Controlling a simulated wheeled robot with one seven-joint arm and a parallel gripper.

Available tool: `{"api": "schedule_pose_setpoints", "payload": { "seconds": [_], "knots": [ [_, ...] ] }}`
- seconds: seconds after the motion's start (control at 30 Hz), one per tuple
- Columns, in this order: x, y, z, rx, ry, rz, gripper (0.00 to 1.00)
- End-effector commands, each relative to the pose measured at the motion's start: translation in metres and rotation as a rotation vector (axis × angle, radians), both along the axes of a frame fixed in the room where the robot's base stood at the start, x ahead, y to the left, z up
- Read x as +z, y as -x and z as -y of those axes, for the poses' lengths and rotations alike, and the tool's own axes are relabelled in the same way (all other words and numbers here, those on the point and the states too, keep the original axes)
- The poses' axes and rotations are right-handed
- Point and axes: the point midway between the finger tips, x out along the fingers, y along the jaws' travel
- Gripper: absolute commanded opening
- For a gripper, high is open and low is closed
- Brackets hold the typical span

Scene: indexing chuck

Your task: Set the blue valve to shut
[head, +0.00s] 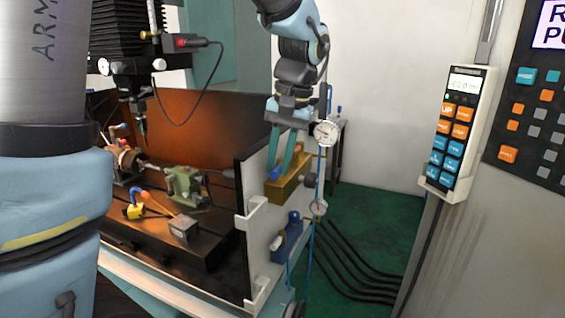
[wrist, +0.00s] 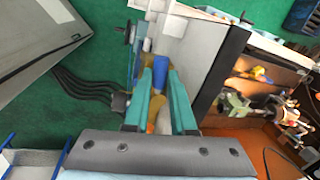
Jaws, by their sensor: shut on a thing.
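The blue valve (head: 274,174) has a small blue handle on a brass-coloured block (head: 291,190) fixed to the white panel's outer face. My gripper (head: 280,168) reaches down from above, its two teal fingers at the block. In the wrist view, the blue handle (wrist: 160,70) shows between the fingertips (wrist: 159,78), which are closed on it. The fingers hide part of the handle and block. I cannot read the valve's setting from these views.
A dial gauge (head: 326,132) sits close beside my gripper. A blue fitting (head: 293,217) is lower on the white panel (head: 257,262). Black cables (head: 350,270) cross the green floor. A keypad pendant (head: 456,132) hangs at right. Machine fixtures (head: 184,185) stand behind the panel.

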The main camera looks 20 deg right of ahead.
Motion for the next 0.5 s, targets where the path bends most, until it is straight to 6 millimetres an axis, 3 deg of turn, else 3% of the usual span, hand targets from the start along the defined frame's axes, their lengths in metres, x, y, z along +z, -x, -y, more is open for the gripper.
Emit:
{"api": "schedule_pose_setpoints", "payload": {
  "seconds": [0.5],
  "knots": [
    [0.0004, -0.0038, -0.0059, -0.190, 0.001, 0.001, 0.00]
  ]
}}
